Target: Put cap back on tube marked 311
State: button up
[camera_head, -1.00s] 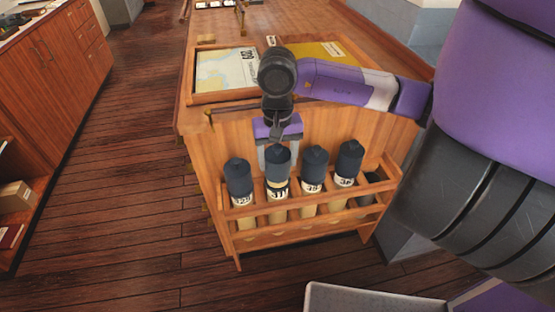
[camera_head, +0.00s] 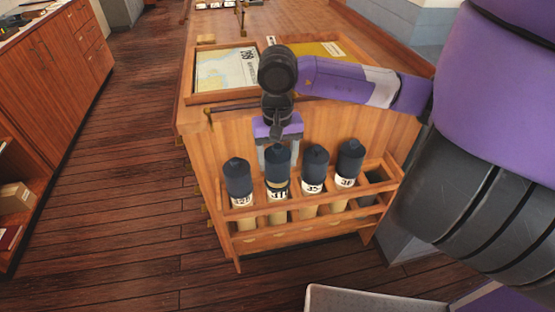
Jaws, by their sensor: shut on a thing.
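The tube marked 311 (camera_head: 278,195) stands upright in the wooden rack (camera_head: 310,240), second from the left. A dark cap (camera_head: 277,162) is at its top, with a thin pale band showing between the cap and the label. I cannot tell whether the cap is fully seated. My gripper (camera_head: 277,158) points down over this tube, its pale fingers on either side of the cap and shut on it.
Other dark-capped tubes stand in the rack: one to the left (camera_head: 238,180) and two to the right (camera_head: 314,170) (camera_head: 348,163). The rightmost slot holds something dark and low. A chart desk (camera_head: 190,115) rises behind the rack, with open wood floor (camera_head: 120,200) to the left.

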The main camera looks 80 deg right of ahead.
aim_at(278, 146)
dwell(0.4)
jog(key=o, duration=1.7)
jog(key=shift+r+p, duration=0.6)
jog(key=shift+r, duration=2.9)
grip_shut()
jog(key=shift+f+b, duration=1.05)
jog(key=shift+b, duration=0.2)
jog(key=shift+r, duration=0.15)
